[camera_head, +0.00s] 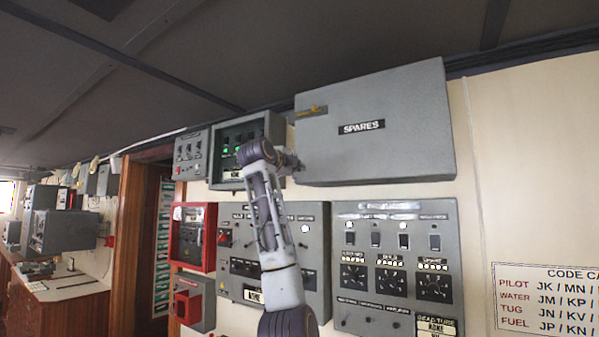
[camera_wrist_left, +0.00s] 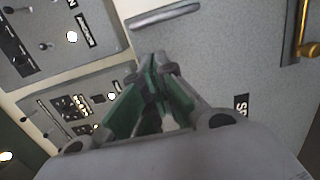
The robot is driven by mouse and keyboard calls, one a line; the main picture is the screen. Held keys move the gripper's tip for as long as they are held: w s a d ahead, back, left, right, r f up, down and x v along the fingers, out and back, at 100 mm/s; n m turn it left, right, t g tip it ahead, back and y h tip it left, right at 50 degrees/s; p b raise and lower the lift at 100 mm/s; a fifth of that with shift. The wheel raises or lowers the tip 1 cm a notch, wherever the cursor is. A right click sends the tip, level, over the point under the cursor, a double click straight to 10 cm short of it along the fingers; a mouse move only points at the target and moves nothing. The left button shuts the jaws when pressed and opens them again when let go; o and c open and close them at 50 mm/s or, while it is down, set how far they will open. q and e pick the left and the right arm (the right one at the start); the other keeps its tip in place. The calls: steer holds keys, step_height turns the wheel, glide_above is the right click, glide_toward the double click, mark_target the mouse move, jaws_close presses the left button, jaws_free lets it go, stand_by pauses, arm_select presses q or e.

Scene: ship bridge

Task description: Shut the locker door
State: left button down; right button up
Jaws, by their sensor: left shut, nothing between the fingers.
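The locker is a grey wall box marked SPARES. Its door (camera_head: 385,115) has a brass handle (camera_head: 312,111) at the upper left. The door front looks flush or nearly flush with the box; I cannot tell whether a small gap is left. In the left wrist view the door (camera_wrist_left: 225,60) fills the right side, with the brass handle (camera_wrist_left: 308,45) at the far right. My left gripper (camera_head: 296,168) is at the door's lower left corner, shut and empty. In the left wrist view its green-padded fingers (camera_wrist_left: 155,65) overlap the door's edge; contact cannot be told. My right gripper is not in view.
Grey switch panels (camera_head: 400,262) are below the locker, and a green-lit panel (camera_head: 233,146) is to its left. Red boxes (camera_head: 192,238) stand further left, beside a wooden doorway (camera_head: 128,235). A code card (camera_head: 547,300) hangs at the lower right.

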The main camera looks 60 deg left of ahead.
arm_select(q)
steer(key=b+v, duration=0.1)
steer(key=v, duration=0.5)
steer(key=shift+s, duration=0.3)
steer(key=shift+w+a, duration=0.1)
steer(key=shift+a, duration=0.05)
